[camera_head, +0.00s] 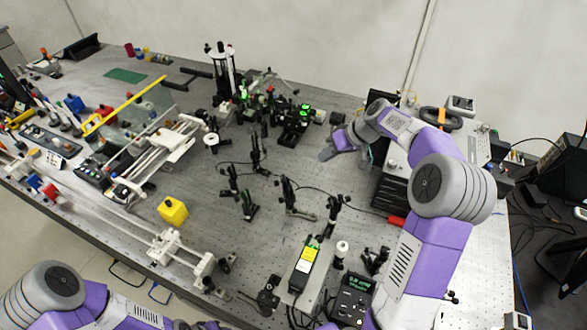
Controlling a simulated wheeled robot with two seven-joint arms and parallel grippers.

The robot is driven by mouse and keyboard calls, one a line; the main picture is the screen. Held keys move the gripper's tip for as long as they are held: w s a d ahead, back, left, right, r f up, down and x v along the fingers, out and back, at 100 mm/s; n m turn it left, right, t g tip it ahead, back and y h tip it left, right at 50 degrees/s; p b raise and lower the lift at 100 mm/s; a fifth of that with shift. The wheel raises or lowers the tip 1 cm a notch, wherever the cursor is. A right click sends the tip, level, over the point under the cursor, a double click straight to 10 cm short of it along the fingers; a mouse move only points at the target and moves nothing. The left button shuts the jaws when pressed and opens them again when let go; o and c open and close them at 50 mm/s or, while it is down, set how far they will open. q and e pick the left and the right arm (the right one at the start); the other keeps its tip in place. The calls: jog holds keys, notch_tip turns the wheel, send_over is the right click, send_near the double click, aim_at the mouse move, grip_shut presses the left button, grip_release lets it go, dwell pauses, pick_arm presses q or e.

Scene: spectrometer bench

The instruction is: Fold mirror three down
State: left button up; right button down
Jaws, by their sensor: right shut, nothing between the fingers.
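Several black post-mounted optics stand on the middle of the bench, among them mounts at the back (255,157), left (232,182), centre (288,197) and right (333,213). No readable label shows which one is mirror three, and I cannot tell whether any is folded. My right gripper (327,153) is shut and empty above the bench, behind and right of these mounts and apart from them. Its arm comes in from the right. My left arm shows at the bottom left edge; its gripper is out of the picture.
A yellow-labelled box (304,260) and a black display unit (353,299) stand at the front. A yellow cube (172,210) and white rails (165,140) are at the left. Green-lit optics (292,120) stand at the back. A dark instrument (391,190) stands under my right arm. Cables cross the bench.

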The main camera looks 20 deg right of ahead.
jog(key=p, duration=0.1)
send_near(286, 189)
jog(key=w+d+f, duration=0.1)
jog(key=w+d, duration=0.1)
jog(key=w, duration=0.2)
jog(key=a, duration=0.3)
jog(key=shift+a+r+p, duration=0.2)
jog(key=shift+a+p, duration=0.15)
jog(key=shift+p, duration=0.05)
jog(key=shift+a, duration=0.1)
